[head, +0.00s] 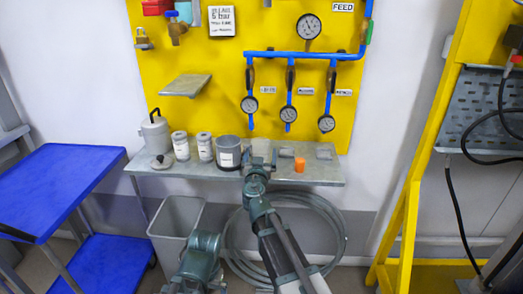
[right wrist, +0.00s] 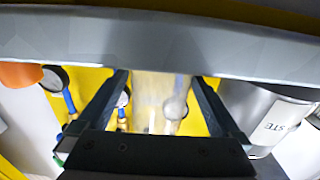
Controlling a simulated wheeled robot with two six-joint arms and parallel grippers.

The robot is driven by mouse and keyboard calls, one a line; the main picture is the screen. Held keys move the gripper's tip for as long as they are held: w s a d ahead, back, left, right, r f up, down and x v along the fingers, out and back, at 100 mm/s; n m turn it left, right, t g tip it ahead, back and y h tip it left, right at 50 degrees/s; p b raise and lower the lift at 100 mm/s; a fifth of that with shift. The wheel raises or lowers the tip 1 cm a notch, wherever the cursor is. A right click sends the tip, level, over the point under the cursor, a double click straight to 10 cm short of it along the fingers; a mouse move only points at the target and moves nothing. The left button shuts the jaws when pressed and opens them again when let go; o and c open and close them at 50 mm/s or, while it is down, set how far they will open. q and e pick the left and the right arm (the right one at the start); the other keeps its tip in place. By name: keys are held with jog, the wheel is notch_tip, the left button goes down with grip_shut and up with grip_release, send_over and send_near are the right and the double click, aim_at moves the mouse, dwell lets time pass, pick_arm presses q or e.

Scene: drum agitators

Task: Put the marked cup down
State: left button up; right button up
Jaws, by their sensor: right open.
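A clear, see-through cup (head: 262,148) is at the middle of the grey shelf (head: 225,171). My right gripper (head: 258,162) reaches it from the front. In the right wrist view the cup (right wrist: 160,100) shows between the two dark fingers of this gripper (right wrist: 160,80), which stand apart with a gap on each side. The cup looks upright, at or just above the shelf; its base contact and any mark on it cannot be made out. My left gripper is not in view.
A grey container with a white label (head: 228,152) stands close left of the clear cup. An orange cup (head: 300,164) stands to its right. Two lidded jars and a grey can (head: 155,132) are further left. Gauges and blue pipes (head: 290,55) hang above the shelf.

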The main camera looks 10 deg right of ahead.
jog(key=v, duration=0.9)
jog(key=shift+w, duration=0.1)
jog(key=x, duration=1.2)
jog(key=shift+f, duration=0.2)
jog(key=shift+r, duration=0.1)
jog(key=shift+r, duration=0.1)
